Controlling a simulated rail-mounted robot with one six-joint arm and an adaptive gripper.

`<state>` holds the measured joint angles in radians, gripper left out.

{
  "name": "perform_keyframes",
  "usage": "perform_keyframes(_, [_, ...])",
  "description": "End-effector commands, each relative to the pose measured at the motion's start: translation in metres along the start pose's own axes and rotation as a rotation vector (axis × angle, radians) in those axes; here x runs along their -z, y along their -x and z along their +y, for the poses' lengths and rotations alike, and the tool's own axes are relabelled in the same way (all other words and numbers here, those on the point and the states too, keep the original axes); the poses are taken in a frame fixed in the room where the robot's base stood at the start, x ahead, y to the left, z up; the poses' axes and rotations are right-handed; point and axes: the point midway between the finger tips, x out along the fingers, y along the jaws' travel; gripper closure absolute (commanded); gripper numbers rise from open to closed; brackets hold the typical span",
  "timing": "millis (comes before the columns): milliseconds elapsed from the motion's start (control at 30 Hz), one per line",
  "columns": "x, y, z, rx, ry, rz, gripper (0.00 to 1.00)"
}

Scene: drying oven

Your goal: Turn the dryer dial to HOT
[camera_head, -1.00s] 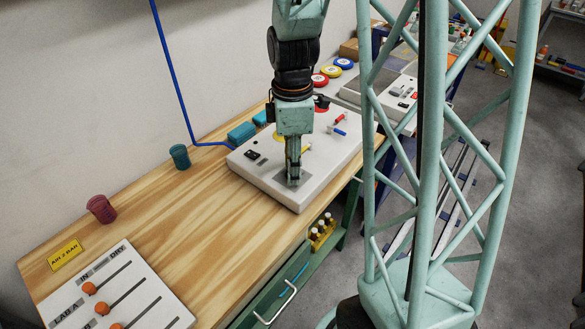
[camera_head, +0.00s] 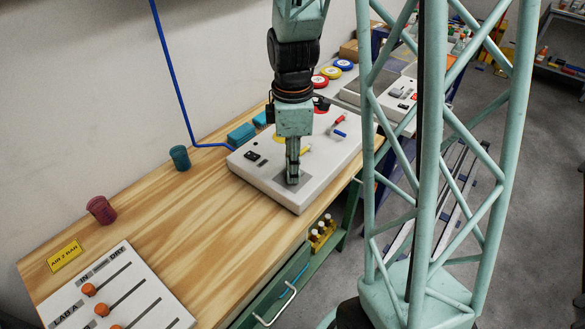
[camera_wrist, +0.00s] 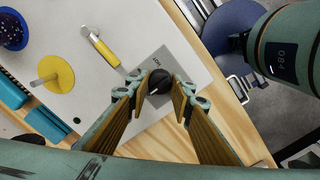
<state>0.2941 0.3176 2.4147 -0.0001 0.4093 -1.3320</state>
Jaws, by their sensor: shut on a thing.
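The black dryer dial (camera_wrist: 159,79) sits on a grey plate (camera_wrist: 186,68) near a corner of the white panel (camera_head: 256,176). Lettering that looks like HOT (camera_wrist: 157,59) is on the plate just above the dial in the wrist view. My gripper (camera_wrist: 158,88) points down with one finger on each side of the dial, shut on it. In the head view my gripper (camera_head: 292,172) hides the dial. I cannot clearly read the dial's pointer.
A yellow-handled lever (camera_wrist: 103,48) and a yellow disc with a peg (camera_wrist: 54,74) are on the same panel. Blue blocks (camera_head: 241,134) lie behind it. A teal cup (camera_head: 180,158) and a purple cup (camera_head: 101,210) stand on the wooden bench. The bench's front edge is close to the panel.

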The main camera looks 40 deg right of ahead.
Motion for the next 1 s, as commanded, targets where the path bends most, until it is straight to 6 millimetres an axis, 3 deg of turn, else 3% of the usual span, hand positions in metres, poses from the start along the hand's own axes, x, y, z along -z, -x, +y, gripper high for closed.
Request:
perform_keyframes(367, [0.0000,0.0001,0.0001,0.000,-0.184,0.000,0.89])
perform_keyframes(1000, [0.0000,0.0001,0.0001,0.000,-0.688,0.000,0.89])
